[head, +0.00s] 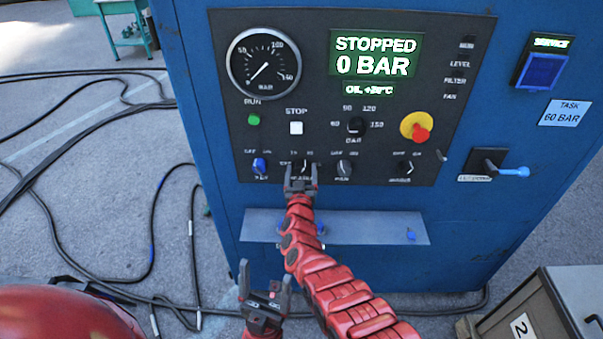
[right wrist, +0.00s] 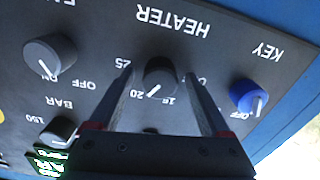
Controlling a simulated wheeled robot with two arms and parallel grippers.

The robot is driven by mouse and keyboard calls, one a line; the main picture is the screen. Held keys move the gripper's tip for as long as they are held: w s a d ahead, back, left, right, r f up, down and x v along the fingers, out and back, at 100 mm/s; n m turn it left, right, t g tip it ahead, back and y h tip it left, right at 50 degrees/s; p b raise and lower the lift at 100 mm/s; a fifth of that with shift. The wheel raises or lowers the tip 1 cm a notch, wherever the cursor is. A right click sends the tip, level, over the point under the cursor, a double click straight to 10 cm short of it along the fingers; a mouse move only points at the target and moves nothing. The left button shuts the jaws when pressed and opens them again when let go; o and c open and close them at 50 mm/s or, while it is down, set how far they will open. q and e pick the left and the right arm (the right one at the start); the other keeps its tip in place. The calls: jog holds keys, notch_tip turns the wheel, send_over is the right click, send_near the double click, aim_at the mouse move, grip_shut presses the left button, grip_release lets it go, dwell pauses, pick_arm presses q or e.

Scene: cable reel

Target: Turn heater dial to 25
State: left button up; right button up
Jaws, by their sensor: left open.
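The heater dial (right wrist: 160,75) is a dark knob on the black control panel, shown upside down in the right wrist view. Its white pointer is toward the 20 mark; the 25 mark is to the left of the dial there. My right gripper (right wrist: 158,80) is open, with one finger on each side of the dial. I cannot tell whether the fingers touch it. In the head view my right gripper (head: 300,173) is at the panel's lower row and partly covers the dial. My left gripper (head: 265,278) is open and empty, low in front of the blue cabinet.
A blue key knob (head: 260,166) and a grey fan knob (head: 344,167) flank the dial. A red emergency button (head: 420,133) is farther right. The display (head: 375,55) reads STOPPED, 0 BAR. A narrow ledge (head: 375,228) juts below the panel. Cables (head: 150,225) lie on the floor at left.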

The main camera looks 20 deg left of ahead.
grip_shut()
jog(key=shift+m, duration=0.4)
jog(key=m+b, duration=0.1)
jog(key=m, duration=0.1)
jog(key=shift+m, duration=0.4)
jog(key=m+b, duration=0.1)
jog(key=m, duration=0.1)
jog(key=shift+f+m, duration=0.2)
jog(key=shift+m, duration=0.2)
jog(key=m+b, duration=0.2)
jog(key=m, duration=0.3)
jog(key=shift+r, duration=0.15)
jog(key=shift+m, duration=0.4)
jog(key=shift+o, duration=0.2)
grip_release()
